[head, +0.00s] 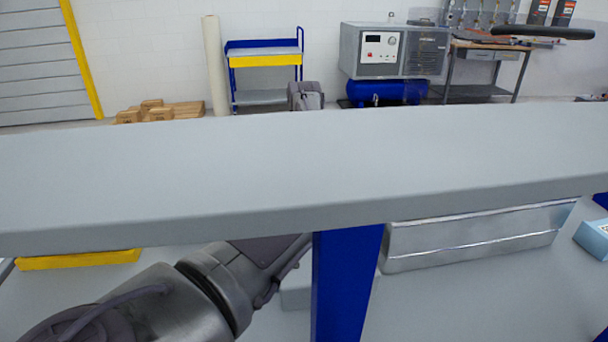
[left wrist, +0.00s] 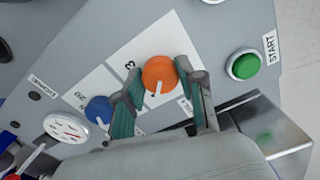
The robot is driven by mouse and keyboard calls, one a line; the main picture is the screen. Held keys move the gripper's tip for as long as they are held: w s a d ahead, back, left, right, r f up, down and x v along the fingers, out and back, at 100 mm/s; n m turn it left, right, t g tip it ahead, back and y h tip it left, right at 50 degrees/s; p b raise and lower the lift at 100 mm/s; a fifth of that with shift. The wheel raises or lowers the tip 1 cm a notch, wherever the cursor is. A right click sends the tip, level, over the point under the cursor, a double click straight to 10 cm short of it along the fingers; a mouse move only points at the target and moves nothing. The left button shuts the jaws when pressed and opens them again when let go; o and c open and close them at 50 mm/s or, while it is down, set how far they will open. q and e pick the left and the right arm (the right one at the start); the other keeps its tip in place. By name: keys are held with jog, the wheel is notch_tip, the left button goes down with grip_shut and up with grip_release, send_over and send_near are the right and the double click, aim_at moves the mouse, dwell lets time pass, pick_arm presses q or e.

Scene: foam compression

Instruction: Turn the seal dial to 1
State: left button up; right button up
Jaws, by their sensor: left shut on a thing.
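In the left wrist view, an orange dial (left wrist: 158,71) with a white pointer mark sits on a white label plate on a grey panel. The mark points toward the bottom of the picture. A "3" is printed at the plate's upper left; other markings beside the dial are partly hidden by a finger. My left gripper (left wrist: 161,82) has its two fingers on opposite sides of the orange dial, shut on it. I cannot read which dial is the seal dial. In the head view my left arm enters at lower left, and its gripper is hidden. My right gripper is not in view.
A blue dial (left wrist: 98,110) and a round gauge (left wrist: 66,128) lie left of the orange dial; a green START button (left wrist: 243,65) lies right. In the head view a wide grey beam (head: 300,160) on a blue post (head: 345,285) blocks the panel. A silver foil-like pack (head: 470,238) lies beyond.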

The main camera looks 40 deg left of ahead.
pick_arm(q)
jog(key=o, duration=1.1)
jog(key=shift+o, duration=0.2)
notch_tip(320, 180, up, 12)
